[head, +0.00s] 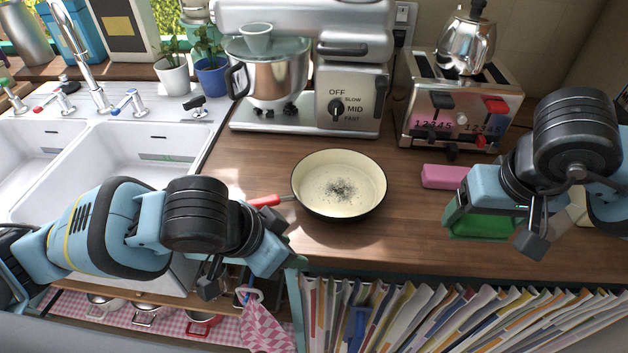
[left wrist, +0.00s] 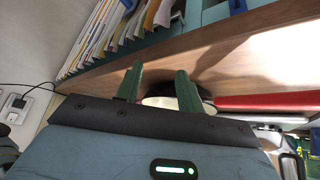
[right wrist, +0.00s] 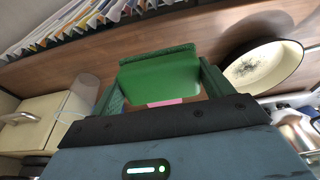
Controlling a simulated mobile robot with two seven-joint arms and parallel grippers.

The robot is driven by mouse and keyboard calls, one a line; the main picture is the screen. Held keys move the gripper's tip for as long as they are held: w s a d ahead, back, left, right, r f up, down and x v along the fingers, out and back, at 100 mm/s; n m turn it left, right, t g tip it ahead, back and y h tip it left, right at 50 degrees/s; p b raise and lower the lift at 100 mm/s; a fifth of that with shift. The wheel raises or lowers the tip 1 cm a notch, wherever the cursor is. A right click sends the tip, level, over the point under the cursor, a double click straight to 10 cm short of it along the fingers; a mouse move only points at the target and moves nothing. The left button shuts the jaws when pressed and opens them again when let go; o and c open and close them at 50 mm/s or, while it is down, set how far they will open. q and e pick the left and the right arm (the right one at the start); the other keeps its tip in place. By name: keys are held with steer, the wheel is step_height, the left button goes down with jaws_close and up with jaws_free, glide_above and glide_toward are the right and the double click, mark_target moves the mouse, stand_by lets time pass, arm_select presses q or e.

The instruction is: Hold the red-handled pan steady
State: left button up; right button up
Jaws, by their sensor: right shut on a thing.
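The red-handled pan (head: 340,184) sits on the wooden counter, with a cream inside, dark rim and black specks in its middle. Its red handle (head: 264,201) points left, and the left arm partly covers that side. In the left wrist view, the red handle (left wrist: 270,101) lies to the right of the fingers. My left gripper (left wrist: 158,78) is open, with nothing between its fingers; the pan shows behind them. My right gripper (head: 490,222) is shut on a green block (right wrist: 160,78), right of the pan and apart from it.
A pink block (head: 444,176) lies right of the pan. A stand mixer (head: 340,90) and a toaster (head: 460,105) stand behind. A white sink (head: 130,150) is at left. Below the counter's front edge are upright folders (head: 450,318) and a shelf with pots (head: 146,314).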

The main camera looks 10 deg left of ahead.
arm_select(q)
steer(key=w+a+r+m+y, duration=0.3)
steer(key=w+a+r+y, duration=0.15)
steer(key=a+r, duration=0.4)
steer(key=shift+t+h, duration=0.3)
steer(key=shift+h, duration=0.05)
steer(key=shift+s+a+f+x, duration=0.1)
steer(key=shift+a+x, duration=0.2)
steer(key=shift+x, duration=1.4)
steer(key=shift+s+a+f+x, duration=0.1)
steer(key=shift+a+x, duration=0.2)
steer(key=shift+x, duration=1.45)
steer(key=shift+s+a+x, duration=0.1)
steer(key=shift+a+x, duration=0.25)
steer(key=shift+x, duration=1.35)
steer(key=shift+w+d, duration=0.1)
jaws_close()
steer(key=shift+f, duration=0.1)
steer(key=shift+o, duration=1)
jaws_free()
